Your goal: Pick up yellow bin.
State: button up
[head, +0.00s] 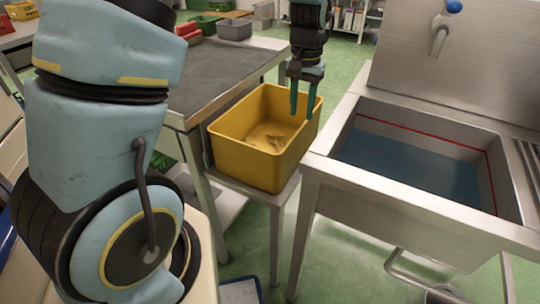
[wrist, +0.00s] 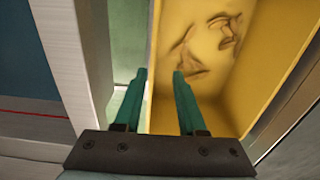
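The yellow bin (head: 240,158) is an open-topped box standing upright on a small metal stand between the table and the sink in the head view. Some dark, crumpled-looking marks or scraps show on its floor. It fills the right of the wrist view (wrist: 262,75). My gripper (head: 302,114) points down at the bin's sink-side wall, with its two green fingers apart. In the wrist view the fingers (wrist: 159,76) stand either side of that wall's rim, one over the inside and one outside. I cannot tell whether either finger touches the wall.
A steel sink (head: 328,170) with dark bluish contents stands close on the right, its edge near my gripper. A grey-topped table (head: 222,72) is on the left, with a grey bin (head: 235,30) at its back. Green floor (head: 345,262) shows below the sink.

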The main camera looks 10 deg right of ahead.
aim_at(305, 122)
jog(key=f, duration=0.2)
jog(key=d+f, duration=0.1)
jog(key=f, duration=0.2)
jog(key=shift+s+d, duration=0.15)
jog(key=shift+f, duration=3.15)
grip_shut()
